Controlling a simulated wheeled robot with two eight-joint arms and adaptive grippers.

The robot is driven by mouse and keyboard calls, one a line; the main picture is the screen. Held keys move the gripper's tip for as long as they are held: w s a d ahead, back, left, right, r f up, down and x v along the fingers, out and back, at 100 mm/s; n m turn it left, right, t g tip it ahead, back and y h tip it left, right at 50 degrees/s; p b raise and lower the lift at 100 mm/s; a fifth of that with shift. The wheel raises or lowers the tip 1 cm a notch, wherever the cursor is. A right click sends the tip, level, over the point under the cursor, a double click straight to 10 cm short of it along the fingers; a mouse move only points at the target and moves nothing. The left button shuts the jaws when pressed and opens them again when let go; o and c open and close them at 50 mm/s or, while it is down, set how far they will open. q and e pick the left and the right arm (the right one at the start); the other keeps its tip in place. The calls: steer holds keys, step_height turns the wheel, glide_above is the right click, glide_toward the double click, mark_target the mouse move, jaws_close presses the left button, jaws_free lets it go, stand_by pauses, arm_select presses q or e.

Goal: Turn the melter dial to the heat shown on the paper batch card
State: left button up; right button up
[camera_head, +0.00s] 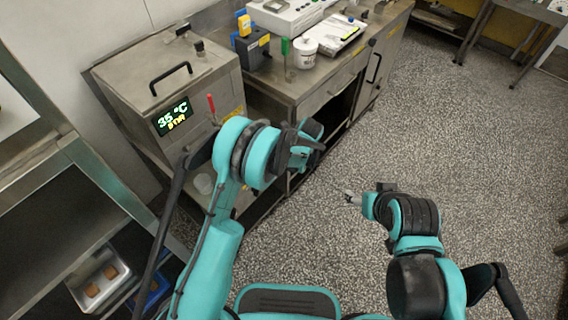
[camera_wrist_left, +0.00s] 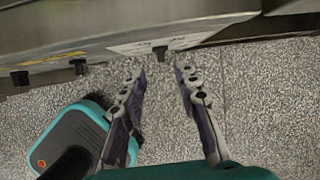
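The melter (camera_head: 190,75) is a steel box at the left with a black handle on its lid. Its display (camera_head: 173,116) reads 35 °C in pale green, with a smaller yellow line below. My left arm covers part of its front, and I cannot make out the dial in the head view. In the left wrist view a black knob (camera_wrist_left: 160,53) on a steel front lies beyond the gap between my left fingers. My left gripper (camera_wrist_left: 160,75) is open and empty. My right gripper (camera_head: 352,198) is over the floor, touching nothing. I cannot identify the batch card for certain.
The steel counter (camera_head: 310,82) holds a white tub (camera_head: 304,53), a flat white item (camera_head: 338,35) and a dark box with a yellow top (camera_head: 251,48). A red lever (camera_head: 211,104) stands beside the display. A rack (camera_head: 40,180) is at the left.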

arm_select(q)
steer(key=shift+m, duration=0.3)
steer(key=b+x, duration=0.1)
steer(key=x, duration=0.2)
steer(key=b+x, duration=0.1)
steer(key=x, duration=0.2)
steer(key=b+x, duration=0.1)
steer(key=x, duration=0.2)
steer(key=shift+s+d+f, duration=0.15)
steer(key=shift+s+d, duration=0.05)
steer(key=shift+d, duration=0.1)
jaws_close()
